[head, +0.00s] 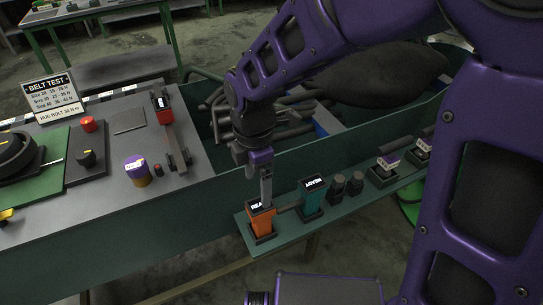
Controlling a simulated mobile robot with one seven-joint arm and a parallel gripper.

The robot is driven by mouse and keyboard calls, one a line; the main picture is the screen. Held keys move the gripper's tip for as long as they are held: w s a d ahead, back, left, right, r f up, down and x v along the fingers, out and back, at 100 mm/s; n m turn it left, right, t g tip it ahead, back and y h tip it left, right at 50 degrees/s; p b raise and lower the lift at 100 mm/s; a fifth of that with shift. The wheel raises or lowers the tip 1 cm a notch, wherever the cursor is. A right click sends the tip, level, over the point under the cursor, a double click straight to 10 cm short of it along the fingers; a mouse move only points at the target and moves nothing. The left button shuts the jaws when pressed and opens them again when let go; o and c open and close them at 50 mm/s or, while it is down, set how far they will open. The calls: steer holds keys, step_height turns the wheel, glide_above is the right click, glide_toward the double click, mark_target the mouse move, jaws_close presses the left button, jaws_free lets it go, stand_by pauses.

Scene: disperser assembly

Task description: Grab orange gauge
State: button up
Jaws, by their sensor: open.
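The orange gauge (261,222) stands upright in a dark holder at the left end of the green shelf (345,204). Its display shows light lettering, partly covered by my gripper. My gripper (266,202) points down directly over the top of the gauge, with its fingers at the gauge's upper end. It is open; whether the fingers touch the gauge cannot be told from this view.
A teal gauge (312,197) reading READY stands just right of the orange one. Two small dark knobs (346,186) and more holders follow along the shelf. Behind is a green bin wall (330,142). The grey workbench (120,215) at left holds a belt test sign (51,95).

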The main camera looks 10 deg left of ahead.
mark_target(259, 203)
step_height(259, 203, down, 8)
steer(key=shift+r+b, duration=0.15)
steer(key=shift+b, duration=0.65)
steer(key=f, duration=0.2)
steer(key=f+b, duration=0.1)
steer(key=f, duration=0.2)
steer(key=shift+s+d+f+b, duration=0.25)
steer(key=shift+s+f+b, duration=0.05)
steer(key=shift+b, duration=0.05)
steer(key=shift+r, duration=0.1)
jaws_close()
